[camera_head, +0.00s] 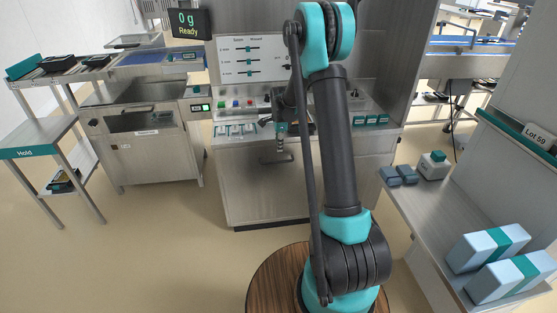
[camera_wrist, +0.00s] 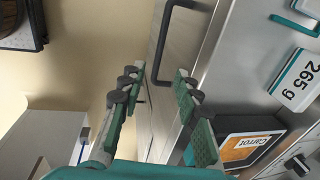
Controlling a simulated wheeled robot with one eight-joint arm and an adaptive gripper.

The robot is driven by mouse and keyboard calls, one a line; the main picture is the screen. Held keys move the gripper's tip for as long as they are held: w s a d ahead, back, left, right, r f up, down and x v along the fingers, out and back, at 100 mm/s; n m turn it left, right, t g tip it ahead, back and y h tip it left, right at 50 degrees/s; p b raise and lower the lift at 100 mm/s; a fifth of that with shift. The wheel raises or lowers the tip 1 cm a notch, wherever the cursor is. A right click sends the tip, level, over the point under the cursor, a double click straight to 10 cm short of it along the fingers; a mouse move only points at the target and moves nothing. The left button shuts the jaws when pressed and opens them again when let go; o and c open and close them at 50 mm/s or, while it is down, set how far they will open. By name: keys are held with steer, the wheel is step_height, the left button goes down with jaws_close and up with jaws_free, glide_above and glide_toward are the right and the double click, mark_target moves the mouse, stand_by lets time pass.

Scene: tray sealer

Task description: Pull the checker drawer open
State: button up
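A dark bar handle (camera_head: 278,158) is on the steel front of the central cabinet (camera_head: 250,190), just below my gripper (camera_head: 281,131) in the head view. I read no label on this front naming the checker drawer. The front looks closed, with no gap that I can make out. In the wrist view the dark handle (camera_wrist: 165,40) stands out from the steel front, ahead of my gripper (camera_wrist: 160,77). The fingers are apart, with nothing held between them. The handle is beyond the fingertips and appears not to touch them.
A black tray labelled Carrot (camera_wrist: 250,145) and a 265 g card (camera_wrist: 298,80) are on the worktop beside the fingers. A steel bench (camera_head: 155,160) stands left, a Hold table (camera_head: 30,140) farther left. A side table (camera_head: 425,205) with boxes stands right. Floor before the cabinet is clear.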

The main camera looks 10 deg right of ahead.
mark_target(279, 162)
steer(key=f, duration=0.3)
steer(key=w+f, duration=0.1)
steer(key=f, duration=0.3)
steer(key=w+f, duration=0.1)
steer(key=f, duration=0.2)
steer(key=shift+f, duration=0.2)
jaws_close()
